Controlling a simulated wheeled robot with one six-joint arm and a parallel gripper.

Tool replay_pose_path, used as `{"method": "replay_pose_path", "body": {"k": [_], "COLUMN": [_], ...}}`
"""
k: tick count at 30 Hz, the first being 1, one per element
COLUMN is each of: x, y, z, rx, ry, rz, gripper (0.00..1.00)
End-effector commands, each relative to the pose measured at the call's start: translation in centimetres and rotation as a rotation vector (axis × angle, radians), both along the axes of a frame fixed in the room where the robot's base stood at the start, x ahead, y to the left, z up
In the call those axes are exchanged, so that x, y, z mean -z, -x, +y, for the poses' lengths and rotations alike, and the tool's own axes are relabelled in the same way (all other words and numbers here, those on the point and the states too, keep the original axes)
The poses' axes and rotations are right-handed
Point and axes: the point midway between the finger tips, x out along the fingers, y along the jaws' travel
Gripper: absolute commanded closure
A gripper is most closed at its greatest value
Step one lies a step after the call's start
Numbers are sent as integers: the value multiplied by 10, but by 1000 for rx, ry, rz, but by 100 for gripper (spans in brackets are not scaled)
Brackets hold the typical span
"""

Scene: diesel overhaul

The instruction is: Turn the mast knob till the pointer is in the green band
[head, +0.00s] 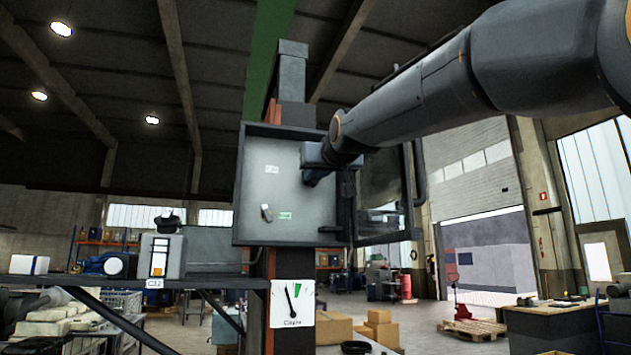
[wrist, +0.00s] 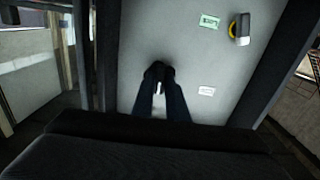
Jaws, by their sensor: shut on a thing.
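The dial (head: 293,303) is a white plate low on the mast. Its black pointer leans a little left of upright, and the green band lies to the right of the pointer, apart from it. My gripper (wrist: 158,70) reaches into the open grey box on the mast and is shut at its back panel. The fingertips close on a small dark knob, mostly hidden by the fingers. In the head view, my gripper (head: 312,180) is at the right part of the panel, largely covered by my wrist.
The box (head: 242,190) has raised dark side walls and an open door at right. A pale switch handle (head: 266,212) with a yellow ring, a green label (head: 285,215) and a white label (head: 272,169) are on the panel. A shelf (head: 130,282) stands left of the mast.

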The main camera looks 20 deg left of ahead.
Motion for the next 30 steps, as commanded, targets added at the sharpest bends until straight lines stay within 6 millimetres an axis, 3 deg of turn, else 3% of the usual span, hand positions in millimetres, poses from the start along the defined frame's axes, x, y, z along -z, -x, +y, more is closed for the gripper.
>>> {"method": "replay_pose_path", "body": {"k": [5,16,24,30], "x": [1,0,0,-1], "y": [0,0,0,0], "z": [0,0,0,0], "rx": [0,0,0,0], "ry": [107,144,395,457], "rz": [-65,-89,-244,-282], "gripper": [100,100,100,100]}}
